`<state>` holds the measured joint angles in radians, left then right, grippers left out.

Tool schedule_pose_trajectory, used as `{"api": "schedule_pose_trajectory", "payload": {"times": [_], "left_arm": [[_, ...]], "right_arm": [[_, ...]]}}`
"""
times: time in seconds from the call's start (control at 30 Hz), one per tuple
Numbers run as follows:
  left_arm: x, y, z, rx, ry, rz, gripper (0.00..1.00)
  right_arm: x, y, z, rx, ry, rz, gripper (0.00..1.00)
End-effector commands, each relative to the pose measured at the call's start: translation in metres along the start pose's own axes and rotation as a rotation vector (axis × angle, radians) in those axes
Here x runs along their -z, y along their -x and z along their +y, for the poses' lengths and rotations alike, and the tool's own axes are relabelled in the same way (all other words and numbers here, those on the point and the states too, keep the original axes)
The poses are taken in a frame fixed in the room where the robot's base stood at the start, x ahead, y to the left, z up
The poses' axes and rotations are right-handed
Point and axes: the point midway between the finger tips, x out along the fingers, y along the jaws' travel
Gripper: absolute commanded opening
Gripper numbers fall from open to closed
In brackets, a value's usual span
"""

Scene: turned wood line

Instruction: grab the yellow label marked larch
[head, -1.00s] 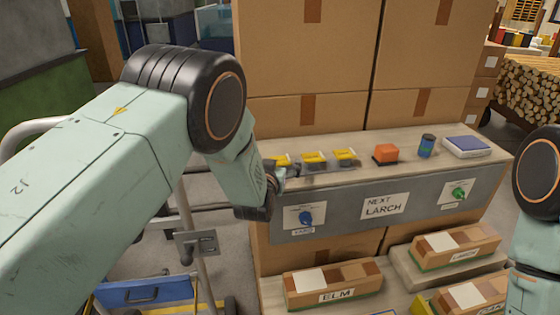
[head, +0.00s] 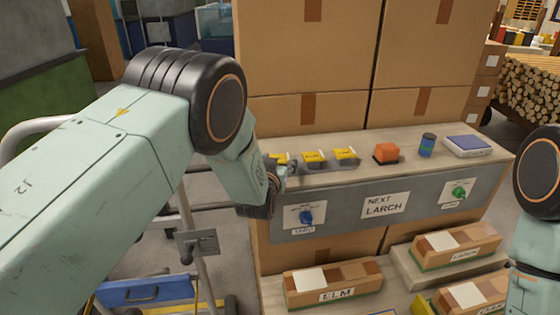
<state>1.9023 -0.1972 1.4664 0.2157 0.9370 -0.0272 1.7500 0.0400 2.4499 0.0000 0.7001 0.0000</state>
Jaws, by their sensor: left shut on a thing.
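Three yellow labels stand in a row along the shelf top: a left one (head: 281,157), a middle one (head: 313,157) and a right one (head: 346,154). Their writing is too small to read, so I cannot tell which is marked larch. My left gripper (head: 288,168) is at the left label and shut on it; the wrist and fingers partly hide the label. The middle and right labels stand apart from it. My right arm shows at the right edge, but its gripper is out of view.
A sign reading "NEXT LARCH" (head: 384,206) is on the shelf front, between a blue knob (head: 306,218) and a green knob (head: 460,193). An orange block (head: 386,153), a blue can (head: 427,145) and a book-like pad (head: 467,146) stand right of the labels. Large cartons (head: 305,60) rise behind.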

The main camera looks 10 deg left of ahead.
Motion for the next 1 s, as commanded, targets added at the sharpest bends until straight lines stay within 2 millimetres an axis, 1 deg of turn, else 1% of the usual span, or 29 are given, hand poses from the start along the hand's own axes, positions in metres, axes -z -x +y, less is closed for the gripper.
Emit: {"api": "schedule_pose_trajectory", "payload": {"times": [0.07, 0.17, 0.27, 0.5, 0.63, 0.8, 1.0], "left_arm": [[0.001, 0.0, 0.0, 0.0, 0.0, 0.0, 0.47], [0.009, 0.001, 0.0, -0.001, 0.0, 0.003, 0.46], [0.025, 0.004, 0.0, -0.001, -0.001, 0.004, 0.46], [0.07, 0.014, 0.0, 0.0, -0.001, 0.005, 0.46], [0.087, 0.018, 0.0, 0.0, 0.0, 0.002, 0.46], [0.097, 0.02, 0.0, 0.0, 0.0, 0.0, 0.46], [0.098, 0.02, 0.0, 0.0, 0.0, 0.0, 0.46]], "right_arm": [[0.0, 0.0, 0.0, 0.0, 0.0, 0.0, 0.4], [0.0, 0.0, 0.0, 0.0, 0.0, 0.0, 0.4], [0.0, 0.0, 0.0, 0.0, 0.0, 0.0, 0.4], [0.0, 0.0, 0.0, 0.0, 0.0, 0.0, 0.4], [0.0, -0.001, 0.0, 0.0, 0.0, 0.0, 0.4], [0.0, -0.001, 0.0, 0.0, 0.0, 0.0, 0.4], [0.0, -0.001, 0.0, 0.0, 0.0, 0.0, 0.4]]}}
